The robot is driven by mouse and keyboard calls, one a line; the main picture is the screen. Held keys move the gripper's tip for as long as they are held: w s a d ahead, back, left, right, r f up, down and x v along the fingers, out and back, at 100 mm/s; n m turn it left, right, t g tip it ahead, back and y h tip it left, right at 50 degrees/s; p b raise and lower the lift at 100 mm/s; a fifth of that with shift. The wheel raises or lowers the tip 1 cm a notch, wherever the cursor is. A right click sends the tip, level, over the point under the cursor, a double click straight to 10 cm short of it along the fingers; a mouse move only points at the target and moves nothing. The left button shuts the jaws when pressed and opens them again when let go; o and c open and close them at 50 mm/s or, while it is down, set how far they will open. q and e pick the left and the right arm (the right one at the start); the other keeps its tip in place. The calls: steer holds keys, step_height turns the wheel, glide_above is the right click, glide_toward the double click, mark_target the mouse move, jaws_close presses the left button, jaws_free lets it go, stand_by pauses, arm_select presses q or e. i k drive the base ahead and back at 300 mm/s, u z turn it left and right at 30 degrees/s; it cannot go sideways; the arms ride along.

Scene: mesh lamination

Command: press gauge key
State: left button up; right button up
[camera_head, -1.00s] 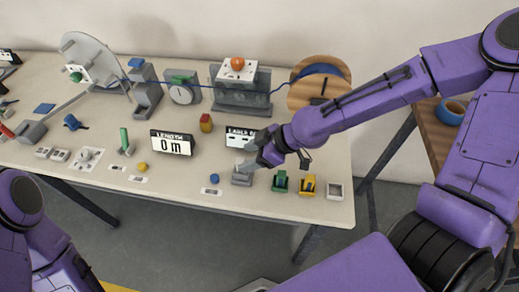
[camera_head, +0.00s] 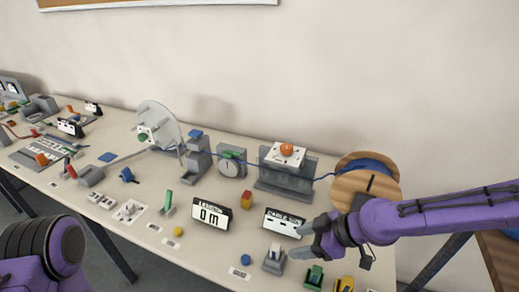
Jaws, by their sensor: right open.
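The cable display (camera_head: 284,222), a black-framed white panel, stands on the table at right of centre. A grey block with a lighter raised top (camera_head: 274,259) stands in front of it; I cannot read a label that confirms it as the gauge key. My right gripper (camera_head: 303,241) is open and empty, just right of and above this block, close to the display's right end. Whether its tips touch anything is unclear. My left arm shows at the lower left, but its gripper is out of view.
The length display (camera_head: 211,214) reads 0 m. A blue button (camera_head: 245,260), green holder (camera_head: 314,277) and yellow holder (camera_head: 344,284) stand near the front edge. Behind are a grey stand with an orange knob (camera_head: 286,151), a dial gauge (camera_head: 231,161) and a wooden cable reel (camera_head: 364,184).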

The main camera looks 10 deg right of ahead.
mark_target(245, 261)
steer(key=k, duration=1)
